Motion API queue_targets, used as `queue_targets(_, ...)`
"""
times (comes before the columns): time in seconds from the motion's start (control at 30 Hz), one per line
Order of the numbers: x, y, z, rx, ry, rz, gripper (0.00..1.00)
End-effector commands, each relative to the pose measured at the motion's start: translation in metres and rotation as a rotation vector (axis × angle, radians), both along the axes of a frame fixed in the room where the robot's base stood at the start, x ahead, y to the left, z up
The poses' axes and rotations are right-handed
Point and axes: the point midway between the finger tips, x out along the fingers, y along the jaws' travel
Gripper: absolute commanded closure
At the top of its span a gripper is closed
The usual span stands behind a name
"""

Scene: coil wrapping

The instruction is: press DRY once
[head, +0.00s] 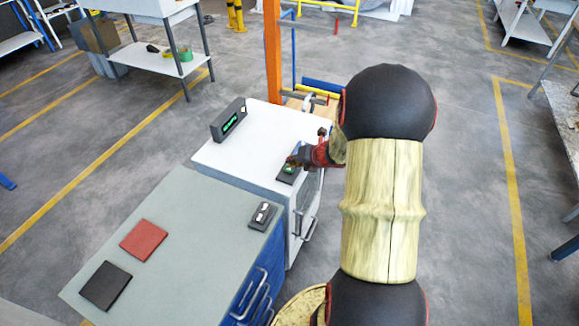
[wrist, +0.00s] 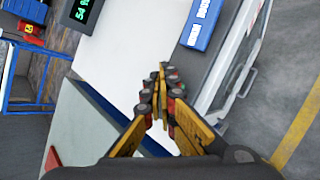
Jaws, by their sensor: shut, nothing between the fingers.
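A small dark button panel (head: 285,178) with a green patch lies on the white cabinet top near its right edge in the head view. No lettering on it is legible, so I cannot tell which part is DRY. My gripper (head: 296,160) is shut and empty, with its tips over the far part of the panel and hiding some of it. In the wrist view my gripper (wrist: 162,72) has its fingertips together above the cabinet. The panel is largely hidden behind the fingers there. I cannot tell whether the tips touch it.
A black display (head: 229,121) with green characters stands on the white cabinet (head: 258,160). A grey bench (head: 185,235) adjoins it, holding a small switch box (head: 263,215), a red pad (head: 144,240) and a black pad (head: 106,285). A blue block (wrist: 202,24) with white labels shows in the wrist view.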

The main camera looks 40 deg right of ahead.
Motion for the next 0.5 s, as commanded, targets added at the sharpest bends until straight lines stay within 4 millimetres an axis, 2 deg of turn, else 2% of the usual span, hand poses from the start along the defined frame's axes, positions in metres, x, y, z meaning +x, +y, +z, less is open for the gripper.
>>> queue_targets(0.17, 0.0001, 0.0, 0.0116, 0.0, 0.0, 0.0, 1.0)
queue_targets(0.5, 0.0001, -0.0001, 0.0116, -0.001, -0.001, -0.001, 1.0)
